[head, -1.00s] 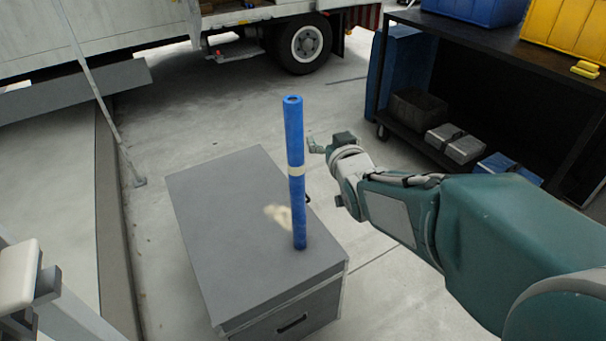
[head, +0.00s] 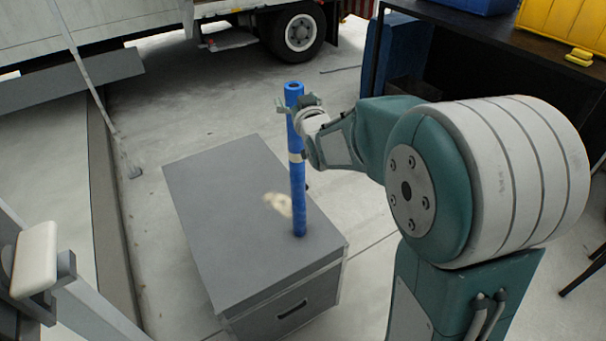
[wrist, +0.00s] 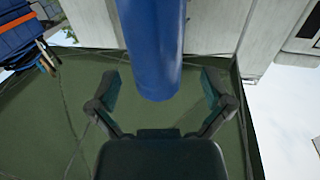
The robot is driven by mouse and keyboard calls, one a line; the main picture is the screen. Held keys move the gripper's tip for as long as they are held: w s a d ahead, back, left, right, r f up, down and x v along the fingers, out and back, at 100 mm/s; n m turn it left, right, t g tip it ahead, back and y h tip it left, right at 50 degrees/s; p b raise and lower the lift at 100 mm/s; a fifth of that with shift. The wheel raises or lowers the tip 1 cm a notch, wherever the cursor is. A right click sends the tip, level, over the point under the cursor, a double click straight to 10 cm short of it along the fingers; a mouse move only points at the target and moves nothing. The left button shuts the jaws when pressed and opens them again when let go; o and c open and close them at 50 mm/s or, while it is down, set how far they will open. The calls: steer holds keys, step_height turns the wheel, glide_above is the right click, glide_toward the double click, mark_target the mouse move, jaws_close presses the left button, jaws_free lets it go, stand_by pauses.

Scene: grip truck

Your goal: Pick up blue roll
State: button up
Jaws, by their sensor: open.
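Neither finger appears closed onto the roll. The far side of the roll is hidden.
The grey case (head: 225,205) stands on the concrete floor, with a pale patch (head: 278,204) on it. A truck wheel (head: 298,32) is behind. A dark shelf (head: 480,45) with a yellow bin (head: 560,22) is at the right.

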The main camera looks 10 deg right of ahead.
steer(key=shift+w+a, duration=0.35)
steer(key=shift+w, duration=0.5)
steer(key=shift+d, duration=0.65)
steer(key=shift+c, duration=0.9)
steer(key=shift+d, duration=0.15)
steer(key=c, duration=1.2)
steer(key=shift+a, duration=0.55)
steer(key=shift+d+r, duration=0.15)
steer(key=shift+r, duration=0.6)
steer(key=s+d+r, duration=0.9)
steer(key=s+r, duration=0.2)
steer(key=shift+r, duration=0.3)
steer(key=shift+w, duration=0.1)
